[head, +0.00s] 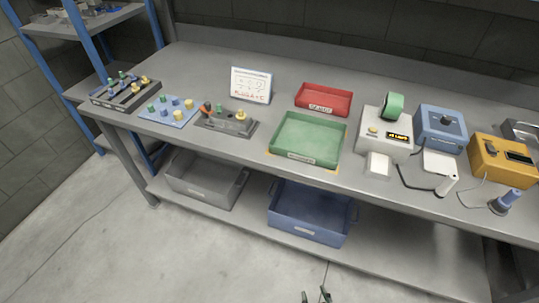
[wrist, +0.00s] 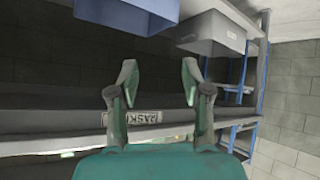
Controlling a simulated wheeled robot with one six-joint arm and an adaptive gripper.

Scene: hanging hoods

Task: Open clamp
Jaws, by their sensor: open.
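A dark fixture (head: 226,123) sits on the bench, left of the green tray. Whether the clamp is open or shut is too small to tell. My gripper (head: 318,296) shows only as fingertips at the bottom edge of the head view, low in front of the bench and well apart from the fixture. In the wrist view my gripper (wrist: 160,85) has its two fingers spread with nothing between them. The clamp is not seen there.
On the bench (head: 262,158) are a blue plate with pegs (head: 170,110), a dark rack (head: 126,92), a sign (head: 251,85), a red tray (head: 323,99), a green tray (head: 307,139) and several devices. Grey (head: 205,181) and blue (head: 310,211) bins stand below. The floor in front is clear.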

